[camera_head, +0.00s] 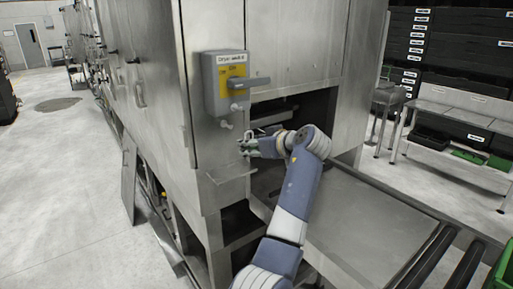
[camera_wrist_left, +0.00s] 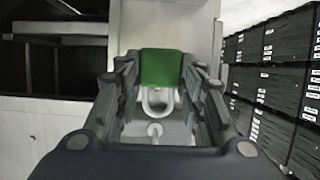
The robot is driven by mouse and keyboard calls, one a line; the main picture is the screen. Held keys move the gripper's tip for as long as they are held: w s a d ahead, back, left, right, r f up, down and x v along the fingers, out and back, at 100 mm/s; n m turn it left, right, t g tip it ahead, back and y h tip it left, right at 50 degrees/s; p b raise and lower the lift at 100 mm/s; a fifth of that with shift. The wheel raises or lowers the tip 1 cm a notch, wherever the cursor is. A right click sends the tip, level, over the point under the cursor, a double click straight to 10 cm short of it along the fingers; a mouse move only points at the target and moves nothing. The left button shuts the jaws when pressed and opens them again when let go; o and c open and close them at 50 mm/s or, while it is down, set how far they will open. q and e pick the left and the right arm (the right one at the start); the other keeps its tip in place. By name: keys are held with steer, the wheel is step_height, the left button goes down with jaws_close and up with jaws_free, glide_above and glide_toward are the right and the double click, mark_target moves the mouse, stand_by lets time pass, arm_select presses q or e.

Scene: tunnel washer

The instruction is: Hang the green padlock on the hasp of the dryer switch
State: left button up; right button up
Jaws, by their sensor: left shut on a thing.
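The dryer switch (camera_head: 225,84) is a grey box with a yellow plate and a grey handle (camera_head: 250,83) pointing right, fixed to the steel cabinet. A small light fitting that looks like its hasp (camera_head: 236,107) sits at the box's lower edge. My left gripper (camera_head: 243,147) is below the switch box, apart from it. In the left wrist view its fingers (camera_wrist_left: 161,85) are shut on the green padlock (camera_wrist_left: 161,67), with the metal shackle (camera_wrist_left: 158,100) showing between them. In the head view the padlock is too small to make out clearly. My right gripper is not in view.
A pale peg (camera_head: 226,125) sticks out of the cabinet between switch and gripper. A small steel ledge (camera_head: 232,172) juts out below the gripper. The dark cabinet opening (camera_head: 300,110) is behind my arm.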

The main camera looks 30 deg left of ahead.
arm_select(q)
steer(key=shift+w+a+r, duration=0.1)
steer(key=shift+w+a, duration=0.15)
steer(key=shift+a, duration=0.3)
steer(key=shift+w+a, duration=0.25)
steer(key=shift+a, duration=0.4)
steer(key=shift+r+p, duration=0.3)
steer(key=shift+p, duration=0.05)
steer(key=shift+r+p, duration=1.15)
steer(key=shift+r, duration=0.6)
steer(key=shift+a+r+p, duration=0.1)
steer(key=shift+r+p, duration=1.15)
steer(key=shift+r, duration=0.7)
steer(key=x, duration=0.1)
steer(key=b+x, duration=0.1)
steer(key=x, duration=0.1)
steer(key=shift+f, duration=0.3)
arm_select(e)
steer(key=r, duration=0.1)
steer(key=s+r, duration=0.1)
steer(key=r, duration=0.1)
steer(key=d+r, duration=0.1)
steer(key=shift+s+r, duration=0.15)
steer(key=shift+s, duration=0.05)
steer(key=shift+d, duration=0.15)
